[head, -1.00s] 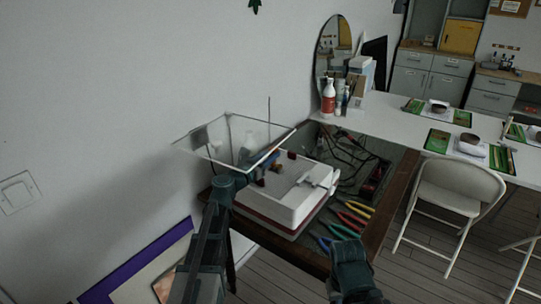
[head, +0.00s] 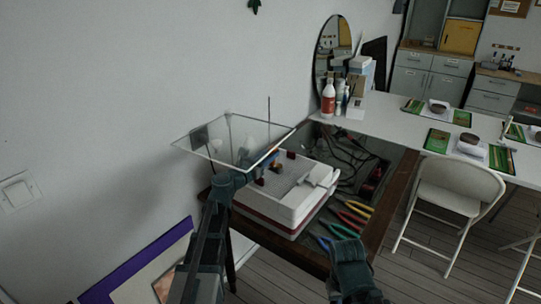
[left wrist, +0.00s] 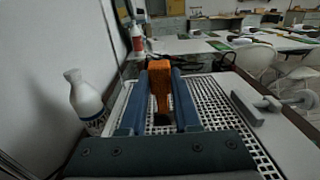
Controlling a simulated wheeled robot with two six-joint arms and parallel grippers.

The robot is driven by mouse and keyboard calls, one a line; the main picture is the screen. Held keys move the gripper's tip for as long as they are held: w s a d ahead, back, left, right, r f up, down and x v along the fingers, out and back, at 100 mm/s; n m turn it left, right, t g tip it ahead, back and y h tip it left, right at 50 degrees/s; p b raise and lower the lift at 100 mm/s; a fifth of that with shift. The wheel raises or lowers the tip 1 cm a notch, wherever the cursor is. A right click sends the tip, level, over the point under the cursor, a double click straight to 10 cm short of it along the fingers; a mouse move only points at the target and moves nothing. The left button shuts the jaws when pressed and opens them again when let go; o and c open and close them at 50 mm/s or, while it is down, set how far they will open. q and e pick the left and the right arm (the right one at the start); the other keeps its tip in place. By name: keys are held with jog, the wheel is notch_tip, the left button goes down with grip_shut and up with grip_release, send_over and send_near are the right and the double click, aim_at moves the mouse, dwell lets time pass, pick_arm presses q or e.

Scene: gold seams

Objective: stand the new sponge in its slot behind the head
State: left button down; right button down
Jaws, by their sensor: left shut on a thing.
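My left gripper (left wrist: 160,112) is shut on an orange block, the new sponge (left wrist: 159,80), held upright between its two blue fingers. In the left wrist view it is over the white grid top of the machine (left wrist: 215,110). In the head view my left gripper (head: 262,167) reaches over the left part of the white machine (head: 292,208), under the clear shield (head: 225,138). The slot and the grinding head cannot be made out clearly. I cannot tell whether the sponge touches the machine. My right gripper (head: 350,262) is low at the front; its fingertips are not clear.
A white bottle (left wrist: 84,96) stands left of my left gripper. A pale block (head: 320,175) sits on the machine's right side. Several coloured pliers (head: 352,212) and dark cables (head: 345,145) lie on the table. A folding chair (head: 458,188) is at right.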

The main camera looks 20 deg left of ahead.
pick_arm(q)
jog(key=shift+w+a+f, duration=0.25)
jog(key=shift+a, duration=0.15)
jog(key=c, duration=0.5)
grip_release()
jog(key=shift+c, duration=0.2)
jog(key=shift+r, duration=0.15)
